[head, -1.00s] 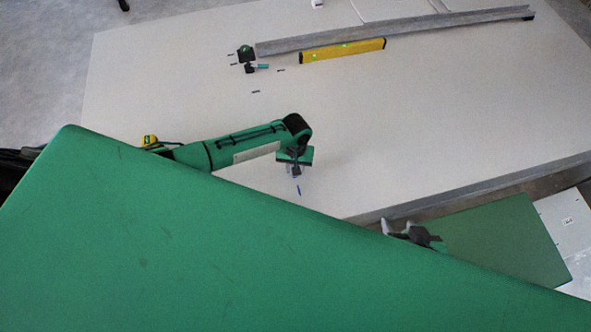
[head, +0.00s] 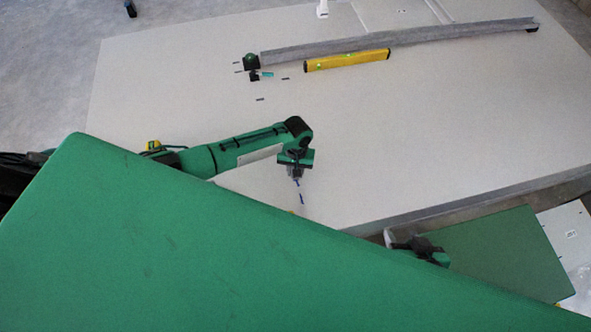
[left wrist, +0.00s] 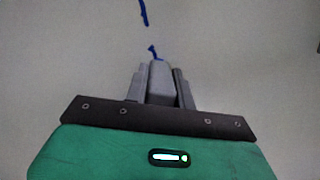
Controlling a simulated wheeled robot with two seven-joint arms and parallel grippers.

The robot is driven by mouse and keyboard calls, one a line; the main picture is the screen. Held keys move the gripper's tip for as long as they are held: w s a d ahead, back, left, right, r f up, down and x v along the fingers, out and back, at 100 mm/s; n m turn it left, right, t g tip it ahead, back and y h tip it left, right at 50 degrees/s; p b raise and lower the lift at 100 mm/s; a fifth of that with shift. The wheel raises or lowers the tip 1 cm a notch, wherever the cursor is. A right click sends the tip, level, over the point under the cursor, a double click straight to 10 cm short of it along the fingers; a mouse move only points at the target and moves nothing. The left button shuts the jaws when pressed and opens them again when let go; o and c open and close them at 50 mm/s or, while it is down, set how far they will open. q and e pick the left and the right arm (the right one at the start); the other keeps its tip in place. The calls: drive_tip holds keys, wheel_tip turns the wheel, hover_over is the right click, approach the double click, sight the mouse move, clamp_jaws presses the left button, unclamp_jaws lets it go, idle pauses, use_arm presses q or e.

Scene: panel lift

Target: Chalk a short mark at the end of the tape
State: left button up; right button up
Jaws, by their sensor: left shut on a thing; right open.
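My left gripper (head: 296,172) points down over the pale board (head: 420,140). In the left wrist view its grey fingers (left wrist: 160,85) are shut on the chalk, with a small blue tip (left wrist: 153,51) showing beyond them. Whether the tip touches the board is unclear. A short blue mark (head: 301,198) lies on the board just in front; it also shows in the left wrist view (left wrist: 143,12). A small yellow and dark object (head: 152,146), perhaps the tape measure, shows behind my left arm. No drawn-out tape is distinguishable. My right gripper (head: 415,246) is open, partly hidden, beside the board's near edge.
A yellow level (head: 346,60) and a long grey metal profile (head: 400,38) lie at the back. A green surface (head: 490,255) is at lower right. My green body blocks the lower left.

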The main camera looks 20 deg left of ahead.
use_arm(q)
drive_tip(key=shift+r+p, duration=3.55)
drive_tip(key=shift+p, duration=0.45)
